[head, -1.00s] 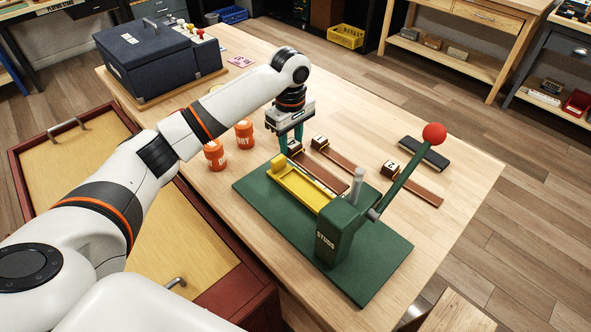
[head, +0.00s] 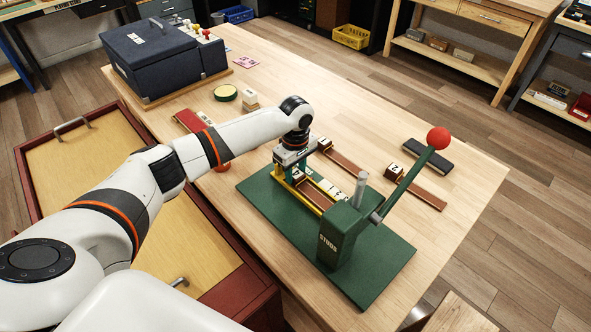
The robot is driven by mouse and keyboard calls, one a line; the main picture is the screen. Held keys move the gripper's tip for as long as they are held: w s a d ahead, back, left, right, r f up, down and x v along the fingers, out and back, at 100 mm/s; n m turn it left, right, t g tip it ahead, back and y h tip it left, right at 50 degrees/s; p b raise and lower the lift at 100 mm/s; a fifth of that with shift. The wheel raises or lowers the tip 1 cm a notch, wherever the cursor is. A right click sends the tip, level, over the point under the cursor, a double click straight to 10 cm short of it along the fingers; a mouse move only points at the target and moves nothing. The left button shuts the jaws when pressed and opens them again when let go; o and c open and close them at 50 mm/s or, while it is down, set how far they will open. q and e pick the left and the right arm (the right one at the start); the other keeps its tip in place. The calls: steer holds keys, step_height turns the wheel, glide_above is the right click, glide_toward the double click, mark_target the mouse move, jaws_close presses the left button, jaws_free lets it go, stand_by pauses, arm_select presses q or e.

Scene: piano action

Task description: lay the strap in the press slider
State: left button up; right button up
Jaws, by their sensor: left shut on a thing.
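The green press (head: 335,235) stands on its green base, with a yellow slider (head: 287,189) at its far-left side and a lever with a red knob (head: 438,138) raised. My left gripper (head: 291,173) is over the slider's outer end, its fingers pointing down and shut on the brown strap (head: 315,197). The strap lies along the slider, between its yellow rims, as far as I can see. Pale marked pieces show along the strap's right side. The fingers hide its near end, so I cannot tell whether it rests fully on the bottom. My right gripper is not in view.
Two other brown straps, one behind the slider (head: 347,161) and one farther right (head: 425,194), lie on the table with end blocks. A black block (head: 427,155) lies behind them. The table's right end is clear.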

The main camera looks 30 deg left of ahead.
arm_select(q)
steer(key=o, duration=1.1)
steer(key=shift+f, duration=0.1)
steer(key=shift+c, duration=0.2)
step_height(320, 180, up, 12)
steer(key=shift+b, duration=0.45)
